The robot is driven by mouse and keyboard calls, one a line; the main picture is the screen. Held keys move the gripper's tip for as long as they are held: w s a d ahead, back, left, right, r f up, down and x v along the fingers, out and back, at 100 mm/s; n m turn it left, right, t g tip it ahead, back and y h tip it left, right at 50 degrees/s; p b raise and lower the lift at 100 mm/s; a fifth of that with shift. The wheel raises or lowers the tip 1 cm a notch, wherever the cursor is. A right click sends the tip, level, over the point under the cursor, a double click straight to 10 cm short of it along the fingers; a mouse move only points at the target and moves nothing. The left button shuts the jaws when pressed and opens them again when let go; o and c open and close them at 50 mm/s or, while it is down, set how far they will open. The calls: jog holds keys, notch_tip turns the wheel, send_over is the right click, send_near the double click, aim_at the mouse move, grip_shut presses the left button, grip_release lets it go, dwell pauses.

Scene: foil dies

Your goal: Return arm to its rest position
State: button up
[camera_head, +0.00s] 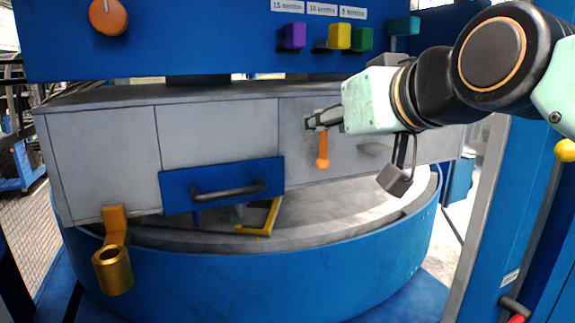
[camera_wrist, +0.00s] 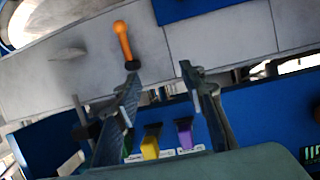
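My gripper (camera_head: 314,122) is in front of the grey machine front, near the top of an orange lever (camera_head: 322,152). In the wrist view my gripper (camera_wrist: 158,72) has its two fingers well apart, with nothing between the tips. The orange lever (camera_wrist: 123,42) shows just beyond the left fingertip there; I cannot tell whether they touch. My arm reaches in from the right side of the head view.
A blue panel with an orange knob (camera_head: 108,16) and purple (camera_head: 294,36), yellow (camera_head: 340,37) and green (camera_head: 362,40) switches is above. A blue drawer front with handle (camera_head: 228,190), a brass cup (camera_head: 113,270) and a round blue base (camera_head: 250,285) are below. A blue post (camera_head: 535,190) stands right.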

jog(key=s+d+f+m+g+h, duration=0.1)
jog(key=s+d+f+g+h, duration=0.3)
jog(key=f, duration=0.6)
jog(key=s+d+f+m+g+y, duration=0.1)
jog(key=s+f+m, duration=0.1)
jog(key=s+f, duration=0.6)
jog(key=s+d+f+m+g+h, duration=0.1)
jog(key=s+d+f+g+h, duration=0.15)
jog(key=f, duration=0.95)
notch_tip(320, 180, up, 14)
jog(key=a+p, duration=0.1)
jog(key=p, duration=1.3)
jog(key=shift+f+y, duration=0.25)
jog(key=shift+y, duration=0.2)
